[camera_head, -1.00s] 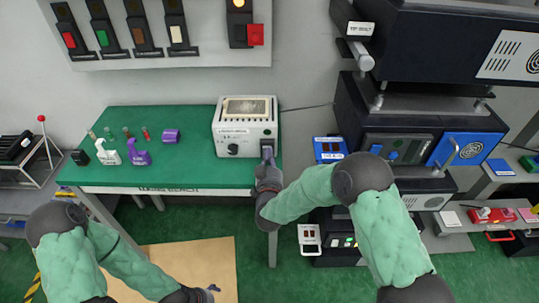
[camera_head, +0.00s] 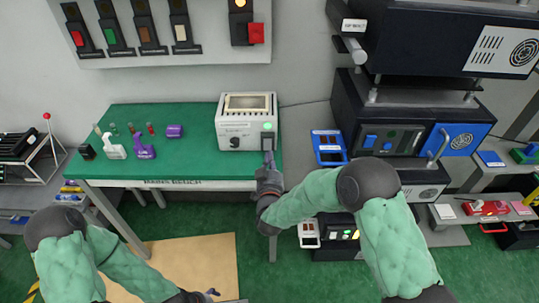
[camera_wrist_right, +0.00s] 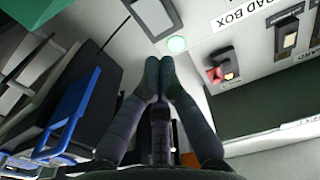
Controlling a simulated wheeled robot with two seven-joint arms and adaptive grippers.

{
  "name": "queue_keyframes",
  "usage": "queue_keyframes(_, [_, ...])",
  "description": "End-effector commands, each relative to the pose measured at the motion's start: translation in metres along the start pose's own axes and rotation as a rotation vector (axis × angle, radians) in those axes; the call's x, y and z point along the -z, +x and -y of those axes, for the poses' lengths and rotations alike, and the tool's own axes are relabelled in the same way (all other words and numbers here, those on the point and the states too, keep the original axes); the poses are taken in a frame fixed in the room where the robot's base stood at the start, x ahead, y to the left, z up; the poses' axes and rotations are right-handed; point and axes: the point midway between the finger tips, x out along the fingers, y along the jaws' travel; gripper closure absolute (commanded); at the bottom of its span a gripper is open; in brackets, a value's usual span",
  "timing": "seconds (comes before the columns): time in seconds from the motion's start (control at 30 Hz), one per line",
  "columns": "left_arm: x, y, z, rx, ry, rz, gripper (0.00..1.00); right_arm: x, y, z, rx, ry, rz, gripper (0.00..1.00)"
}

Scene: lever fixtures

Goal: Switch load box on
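The load box (camera_head: 246,103) is a white unit on the green bench, with a pale screen-like panel on top and a dark knob on its front. A lamp (camera_head: 268,126) near its right edge glows green. My right gripper (camera_head: 268,158) is just below that lamp, at the box's lower right front, and covers part of the control there. In the right wrist view its fingers (camera_wrist_right: 158,64) are together, with nothing seen between them, near a lit green lamp (camera_wrist_right: 177,44). A label ending in "OAD BOX" shows there. My left gripper (camera_head: 208,294) is low and partly cut off; its fingers are unclear.
A blue device (camera_head: 329,148) and black rack equipment (camera_head: 415,115) stand to the right. A wall panel with several switches (camera_head: 180,28) hangs above.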

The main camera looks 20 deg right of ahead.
Motion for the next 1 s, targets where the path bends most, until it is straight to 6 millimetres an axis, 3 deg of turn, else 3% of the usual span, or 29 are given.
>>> queue_keyframes(0.3, [-0.001,-0.015,-0.005,0.000,0.000,0.000,0.14,0.008,-0.051,0.001,0.003,-0.001,0.004,1.00])
queue_keyframes(0.5, [-0.001,-0.019,-0.007,0.000,0.000,0.000,0.14,0.010,-0.072,0.000,0.001,-0.001,0.004,1.00])
queue_keyframes(1.0, [-0.001,-0.019,-0.007,0.000,0.000,0.000,0.14,0.010,-0.078,0.000,0.001,-0.001,0.004,1.00])
